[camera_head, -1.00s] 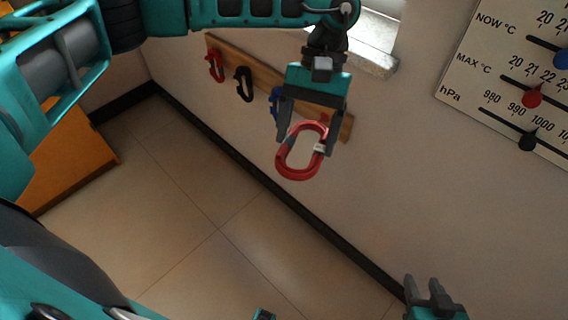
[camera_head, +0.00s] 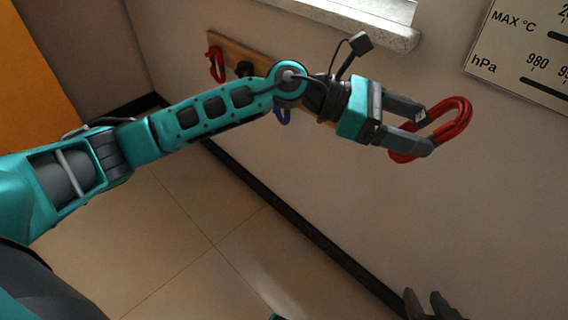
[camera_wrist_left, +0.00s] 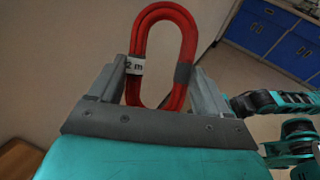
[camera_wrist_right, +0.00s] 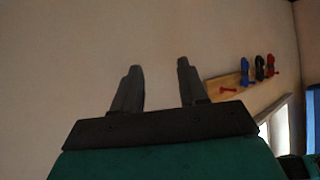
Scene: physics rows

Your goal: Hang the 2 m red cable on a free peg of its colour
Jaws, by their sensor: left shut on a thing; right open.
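The 2 m red cable (camera_head: 458,118) is a coiled oval loop, held in front of the bare wall. My left gripper (camera_head: 428,130) is shut on it. In the left wrist view the red cable (camera_wrist_left: 152,14) stands up between the fingers, with a white "2 m" label and a dark band. The wooden peg board (camera_head: 228,45) is on the wall, partly hidden behind my left arm. In the right wrist view the board (camera_wrist_right: 222,92) shows a bare red peg (camera_wrist_right: 228,90) at its left end. My right gripper (camera_head: 424,297) is open and empty, low in the head view.
A red coil (camera_head: 217,64), a black coil (camera_head: 244,69) and a blue coil (camera_head: 283,116) hang on the board. A window sill (camera_head: 350,22) juts out above it. A gauge panel (camera_head: 525,50) is on the wall at the right. Blue cabinets (camera_wrist_left: 285,40) show in the left wrist view.

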